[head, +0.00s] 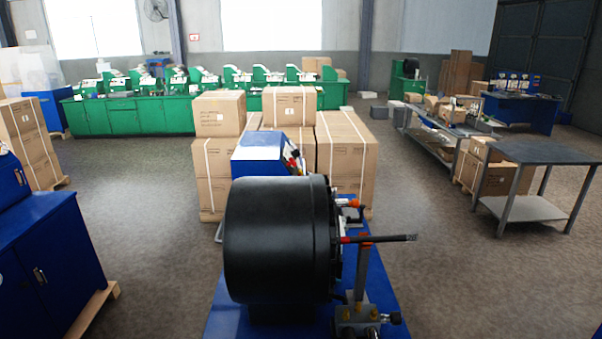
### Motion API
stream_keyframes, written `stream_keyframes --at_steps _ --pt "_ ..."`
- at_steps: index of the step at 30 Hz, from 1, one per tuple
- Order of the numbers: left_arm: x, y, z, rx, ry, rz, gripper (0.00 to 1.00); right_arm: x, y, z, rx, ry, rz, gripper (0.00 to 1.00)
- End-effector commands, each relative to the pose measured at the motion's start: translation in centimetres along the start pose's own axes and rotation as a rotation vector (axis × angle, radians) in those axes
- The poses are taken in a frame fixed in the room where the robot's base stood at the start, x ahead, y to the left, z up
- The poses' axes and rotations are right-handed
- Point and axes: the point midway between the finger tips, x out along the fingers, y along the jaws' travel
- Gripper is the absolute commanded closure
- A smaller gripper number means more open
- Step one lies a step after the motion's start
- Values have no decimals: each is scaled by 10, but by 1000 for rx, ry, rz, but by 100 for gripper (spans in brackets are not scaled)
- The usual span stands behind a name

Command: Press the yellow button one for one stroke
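A crimper with a large black drum (277,240) stands in front of me on a blue base (229,318). A blue control box (262,153) sits behind the drum. Its right face is seen edge-on and carries small red, black, white and yellowish parts (295,158). They are too small and angled to tell which one is the yellow button. Neither of my grippers is in view.
A thin rod (380,238) sticks out right of the drum on a metal stand (358,290). Stacked cartons (347,160) stand behind the crimper. A blue cabinet (50,260) is at left, a grey table (545,151) at right. Floor (460,280) is clear at right.

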Motion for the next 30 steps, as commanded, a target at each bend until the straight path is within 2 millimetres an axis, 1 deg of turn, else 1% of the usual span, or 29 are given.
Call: stream_keyframes --at_steps 3,4,5,6,8,9,10,30 --pt "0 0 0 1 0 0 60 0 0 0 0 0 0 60" --pt "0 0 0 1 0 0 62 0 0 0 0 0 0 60" --pt "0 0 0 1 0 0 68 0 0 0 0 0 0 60" --pt "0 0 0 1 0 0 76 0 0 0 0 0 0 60" --pt "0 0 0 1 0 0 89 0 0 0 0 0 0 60" --pt "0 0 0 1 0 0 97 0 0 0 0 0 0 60" --pt "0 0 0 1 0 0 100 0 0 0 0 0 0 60" --pt "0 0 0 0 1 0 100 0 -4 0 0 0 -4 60"
